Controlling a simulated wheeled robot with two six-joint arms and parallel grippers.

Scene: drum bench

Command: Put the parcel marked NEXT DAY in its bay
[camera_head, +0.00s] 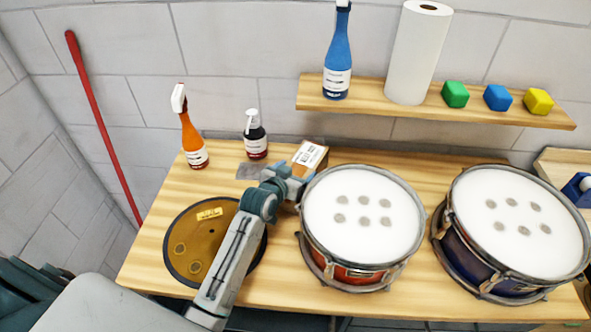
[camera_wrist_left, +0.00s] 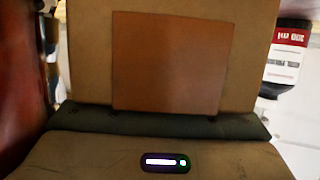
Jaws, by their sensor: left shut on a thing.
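A small cardboard parcel (camera_head: 311,154) with a white label on top is at the back of the bench, left of the red drum. The label's words are too small to read, so I cannot tell if it says NEXT DAY. My left gripper (camera_head: 287,176) is shut on this parcel at its near left side. In the left wrist view the parcel (camera_wrist_left: 248,45) fills the middle, with a darker brown square on its face. Its underside is hidden in both views, and I cannot tell if it touches the bench. No bay is clearly recognisable. My right gripper is not in view.
A red drum (camera_head: 362,215) stands close right of the parcel; a blue drum (camera_head: 515,225) is farther right. A brown disc (camera_head: 187,257) lies under my left arm. An orange spray bottle (camera_head: 192,140) and a dark bottle (camera_head: 255,137) stand behind. A shelf (camera_head: 385,105) hangs above.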

